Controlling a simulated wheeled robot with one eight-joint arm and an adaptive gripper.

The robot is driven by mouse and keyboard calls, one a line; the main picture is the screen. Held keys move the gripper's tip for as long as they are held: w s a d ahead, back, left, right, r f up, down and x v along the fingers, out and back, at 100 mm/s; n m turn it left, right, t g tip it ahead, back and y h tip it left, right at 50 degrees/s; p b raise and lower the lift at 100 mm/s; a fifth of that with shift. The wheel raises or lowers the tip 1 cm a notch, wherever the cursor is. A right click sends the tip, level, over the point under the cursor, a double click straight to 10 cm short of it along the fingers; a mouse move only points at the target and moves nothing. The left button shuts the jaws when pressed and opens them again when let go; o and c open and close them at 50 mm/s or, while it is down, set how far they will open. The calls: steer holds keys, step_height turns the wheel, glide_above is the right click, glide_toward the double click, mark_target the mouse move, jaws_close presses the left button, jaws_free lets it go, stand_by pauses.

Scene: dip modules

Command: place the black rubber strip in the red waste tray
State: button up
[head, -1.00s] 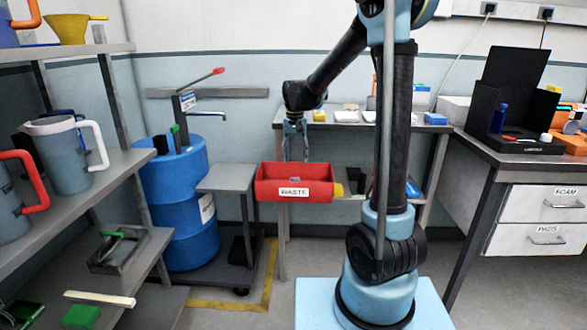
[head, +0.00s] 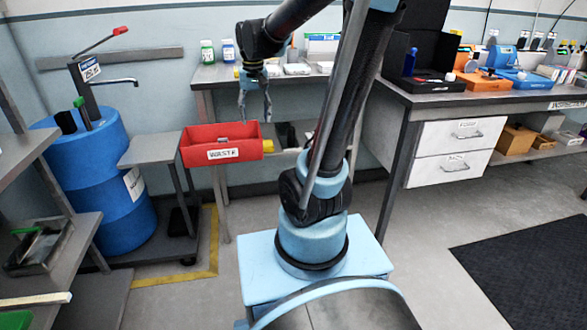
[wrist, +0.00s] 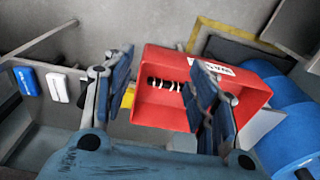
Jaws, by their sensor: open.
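A dark banded strip-like piece (wrist: 165,84) lies inside the tray. I cannot tell for sure whether it is the black rubber strip.
A blue drum (head: 95,175) with a pump stands at left, beside a small grey table (head: 150,148). The back bench (head: 205,75) holds bottles and small boxes. A dark bench (head: 440,98) with drawers stands at right. The floor at right is clear around a black mat (head: 535,260).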

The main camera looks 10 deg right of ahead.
steer(key=s+d+f, duration=0.4)
steer(key=s+f, duration=0.1)
steer(key=s, duration=0.4)
steer(key=s+d+f+t, duration=0.1)
steer(key=s+d+f, duration=0.3)
steer(key=s, duration=0.6)
steer(key=shift+s+d+f, duration=0.25)
steer(key=shift+d+f, duration=0.1)
steer(key=shift+f, duration=0.55)
